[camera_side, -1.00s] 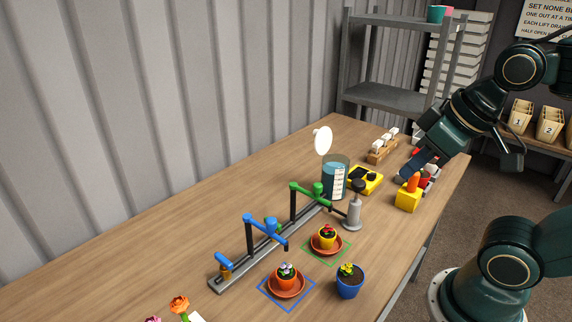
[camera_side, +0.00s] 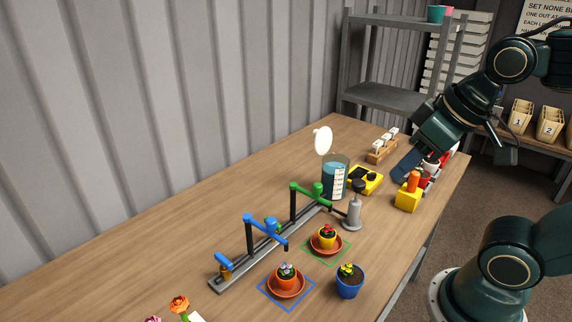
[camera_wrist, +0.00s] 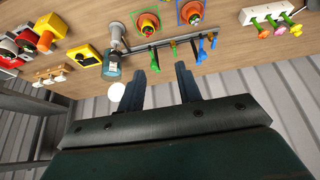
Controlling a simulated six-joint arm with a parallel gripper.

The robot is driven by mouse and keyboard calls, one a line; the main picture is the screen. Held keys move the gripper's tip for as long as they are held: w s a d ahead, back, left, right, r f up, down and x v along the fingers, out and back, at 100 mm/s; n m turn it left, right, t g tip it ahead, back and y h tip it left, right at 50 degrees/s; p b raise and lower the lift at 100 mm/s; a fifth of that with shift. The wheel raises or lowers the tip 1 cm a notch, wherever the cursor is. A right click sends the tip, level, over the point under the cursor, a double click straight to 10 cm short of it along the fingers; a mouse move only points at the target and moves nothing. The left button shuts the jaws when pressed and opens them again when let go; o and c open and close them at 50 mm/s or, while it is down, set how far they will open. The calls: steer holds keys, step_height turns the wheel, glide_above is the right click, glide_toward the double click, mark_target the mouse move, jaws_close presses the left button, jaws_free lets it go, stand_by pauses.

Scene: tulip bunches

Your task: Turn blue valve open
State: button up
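A blue lever (camera_side: 224,261) sits on a brass body at the near left end of a grey rail (camera_side: 238,275). A blue spout pipe (camera_side: 265,233) on a dark post stands beside it, with a blue knob (camera_side: 271,224) behind. In the wrist view, blue parts (camera_wrist: 201,50) show beyond and right of my fingers. My gripper (camera_side: 402,168) is above the far right of the table, well away from the blue parts. In the wrist view my gripper (camera_wrist: 159,70) is open, with nothing between its fingers.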

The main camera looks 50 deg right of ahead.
steer(key=w+a+r+g, duration=0.1)
steer(key=w+a+r, duration=0.15)
steer(key=w, duration=0.65)
steer(key=g, duration=0.4)
glide_above(223, 258)
step_height(223, 258, down, 14)
steer(key=shift+f, duration=0.25)
steer(key=shift+f, duration=0.1)
step_height(223, 258, down, 14)
steer(key=shift+r, duration=0.2)
